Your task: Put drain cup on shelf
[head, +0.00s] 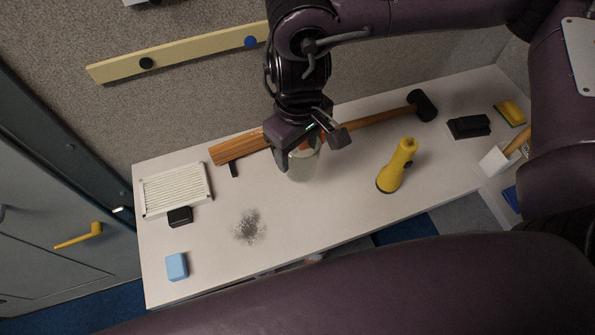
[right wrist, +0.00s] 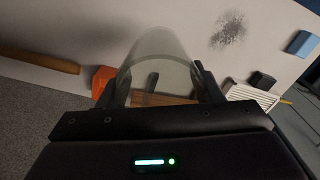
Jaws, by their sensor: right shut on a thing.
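A clear, see-through cup (head: 303,166), which I take for the drain cup, is in my right gripper (head: 313,142). The gripper comes down from above, with one finger on each side of the cup. In the right wrist view the cup (right wrist: 157,55) sits between the two dark fingers of the gripper (right wrist: 163,86). The cup is over the middle of the white surface (head: 330,205); I cannot tell whether it touches it. I cannot tell which surface is the shelf. My left gripper is not in view.
A long-handled mallet (head: 422,105) lies behind the cup, with a striped wooden piece (head: 235,148) left of it. A white vent filter (head: 176,189), blue block (head: 177,266) and grey smudge (head: 249,226) are left. The front middle is clear.

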